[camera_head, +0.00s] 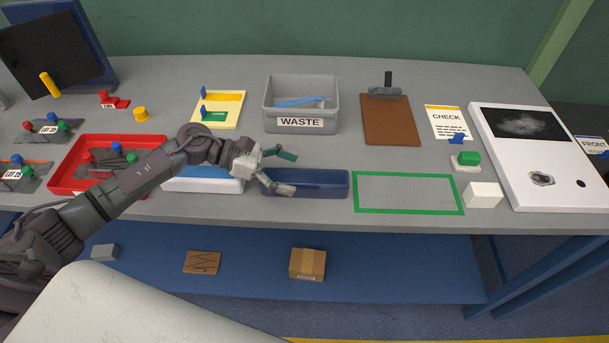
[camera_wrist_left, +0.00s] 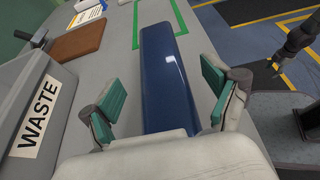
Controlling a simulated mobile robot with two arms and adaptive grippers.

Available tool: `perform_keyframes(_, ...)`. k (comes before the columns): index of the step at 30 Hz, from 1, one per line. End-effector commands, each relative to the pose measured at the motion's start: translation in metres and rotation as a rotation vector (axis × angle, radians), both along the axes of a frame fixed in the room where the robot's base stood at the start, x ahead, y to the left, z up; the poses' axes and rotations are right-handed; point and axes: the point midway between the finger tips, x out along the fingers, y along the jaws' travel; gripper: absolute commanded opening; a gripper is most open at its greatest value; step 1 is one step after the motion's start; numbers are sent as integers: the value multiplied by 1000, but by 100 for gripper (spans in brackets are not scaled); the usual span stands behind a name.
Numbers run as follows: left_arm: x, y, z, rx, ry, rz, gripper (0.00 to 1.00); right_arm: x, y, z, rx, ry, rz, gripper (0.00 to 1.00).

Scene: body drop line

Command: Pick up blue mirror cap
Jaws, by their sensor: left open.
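The blue mirror cap (camera_head: 318,183) is a long, glossy, dark blue piece lying on the grey bench near its front edge. My left gripper (camera_head: 286,171) is open above the cap's left end, its teal-padded fingers apart. In the left wrist view the cap (camera_wrist_left: 165,75) runs lengthwise between the two spread fingers of the gripper (camera_wrist_left: 160,98), with visible gaps on both sides. The cap's near end is hidden behind the gripper body in that view.
A green-outlined area (camera_head: 408,210) lies empty right of the cap. A grey WASTE bin (camera_head: 301,122) holding a light blue strip stands behind. A white-and-blue tray (camera_head: 205,185) is left, beside a red tray (camera_head: 68,186). A white block (camera_head: 484,195) stands right.

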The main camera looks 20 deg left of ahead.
Motion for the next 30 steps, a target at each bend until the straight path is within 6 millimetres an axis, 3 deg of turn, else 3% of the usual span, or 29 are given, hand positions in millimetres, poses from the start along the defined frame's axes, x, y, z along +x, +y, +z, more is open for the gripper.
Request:
perform_keyframes(3, 4, -12, -3, -1, 1, 0, 88, -1, 0, 7, 0, 2, 0, 57)
perform_keyframes(11, 4, -15, -7, 1, 0, 0, 88, -8, 0, 6, -1, 13, -1, 57)
perform_keyframes(24, 4, -15, -7, 1, 0, 0, 18, -11, 4, 6, 4, 18, -3, 57)
perform_keyframes(25, 4, -15, -6, 0, 0, 1, 17, -11, 4, 6, 4, 18, -3, 57)
perform_keyframes(26, 4, -15, -6, 0, 0, 1, 11, -11, 4, 6, 4, 18, -3, 57)
perform_keyframes(30, 4, -15, -6, 0, 0, 1, 11, -11, 4, 6, 5, 17, -1, 57)
